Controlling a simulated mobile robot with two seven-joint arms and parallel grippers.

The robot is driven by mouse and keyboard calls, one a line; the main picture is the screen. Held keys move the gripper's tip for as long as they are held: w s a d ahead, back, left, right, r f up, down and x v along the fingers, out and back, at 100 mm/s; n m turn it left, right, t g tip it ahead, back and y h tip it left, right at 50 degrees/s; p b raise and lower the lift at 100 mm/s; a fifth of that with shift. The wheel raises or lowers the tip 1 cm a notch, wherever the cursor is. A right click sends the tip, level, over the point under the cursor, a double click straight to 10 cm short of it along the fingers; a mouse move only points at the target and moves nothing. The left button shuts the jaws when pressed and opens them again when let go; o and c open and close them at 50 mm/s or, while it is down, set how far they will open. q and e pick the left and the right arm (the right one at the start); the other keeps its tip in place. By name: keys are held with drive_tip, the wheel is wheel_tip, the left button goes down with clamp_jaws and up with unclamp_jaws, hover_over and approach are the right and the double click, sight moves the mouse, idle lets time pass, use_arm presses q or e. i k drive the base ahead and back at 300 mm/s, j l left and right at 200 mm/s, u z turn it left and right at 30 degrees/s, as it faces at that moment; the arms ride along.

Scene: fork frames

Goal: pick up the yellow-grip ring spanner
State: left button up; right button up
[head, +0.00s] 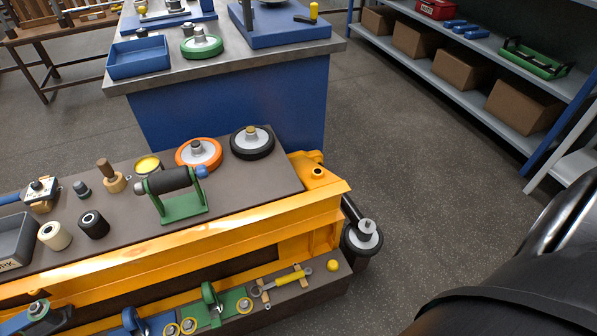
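The yellow-grip ring spanner (287,280) lies on a dark ledge (325,287) along the near side of the orange fork frame, at lower centre. Its yellow grip is in the middle and its grey ends point left and right. A small tan piece lies across or against it near the right end; I cannot tell which. Neither of my grippers is in view. A large dark curved part, likely a link of my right arm, fills the lower right corner.
A green bracket (214,303) stands left of the spanner and a yellow ball (332,265) lies to its right. The orange frame's beam (190,250) rises behind it. Wheels and rollers sit on the brown top (245,187). Open floor (420,190) lies right.

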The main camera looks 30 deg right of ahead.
sight(289, 278)
drive_tip(key=z, duration=0.85)
